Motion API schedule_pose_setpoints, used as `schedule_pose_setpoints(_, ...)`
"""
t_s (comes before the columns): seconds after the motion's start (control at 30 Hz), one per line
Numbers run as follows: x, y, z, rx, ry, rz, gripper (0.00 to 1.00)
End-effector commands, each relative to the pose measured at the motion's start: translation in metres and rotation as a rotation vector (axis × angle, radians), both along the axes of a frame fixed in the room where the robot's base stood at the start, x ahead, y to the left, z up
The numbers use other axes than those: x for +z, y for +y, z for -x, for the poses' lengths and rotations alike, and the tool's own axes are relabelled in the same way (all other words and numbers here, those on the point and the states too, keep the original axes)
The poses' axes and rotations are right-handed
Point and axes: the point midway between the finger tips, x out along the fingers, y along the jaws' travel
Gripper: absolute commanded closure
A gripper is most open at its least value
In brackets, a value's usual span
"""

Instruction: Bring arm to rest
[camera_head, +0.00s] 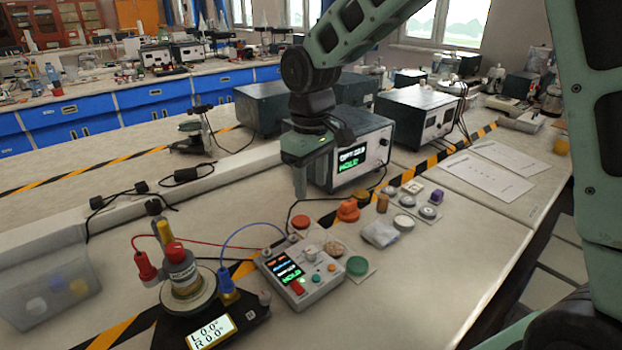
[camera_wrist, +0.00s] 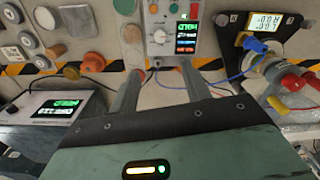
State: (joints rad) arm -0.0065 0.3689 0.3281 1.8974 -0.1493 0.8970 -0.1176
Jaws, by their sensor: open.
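My gripper (camera_head: 300,190) hangs from my green arm above the workbench (camera_head: 440,240), its fingers pointing down. In the wrist view my gripper (camera_wrist: 164,82) shows two grey fingers spread apart with nothing between them. It is open and empty. In the head view it is in front of a dark instrument box (camera_head: 374,152) whose display reads HOLD. The control box (camera_head: 303,272) with knob and lit display lies below and nearer. The gripper appears apart from both.
A round device (camera_head: 185,290) with coloured plugs and a yellow display stands at front left, wired to the control box. A clear bin (camera_head: 45,285) is at left. Small discs and an orange knob (camera_head: 348,210) lie right of centre. Bare bench lies at front right.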

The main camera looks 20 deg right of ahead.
Motion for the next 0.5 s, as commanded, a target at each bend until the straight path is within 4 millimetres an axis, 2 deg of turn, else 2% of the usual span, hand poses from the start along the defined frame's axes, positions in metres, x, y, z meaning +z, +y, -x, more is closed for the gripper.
schedule_pose_setpoints(0.33,0.0,0.0,0.0,0.001,0.0,0.0,0.52)
schedule_pose_setpoints(0.43,0.002,0.011,0.015,0.015,-0.001,-0.005,0.52)
schedule_pose_setpoints(0.5,0.003,0.025,0.037,0.036,0.0,-0.012,0.52)
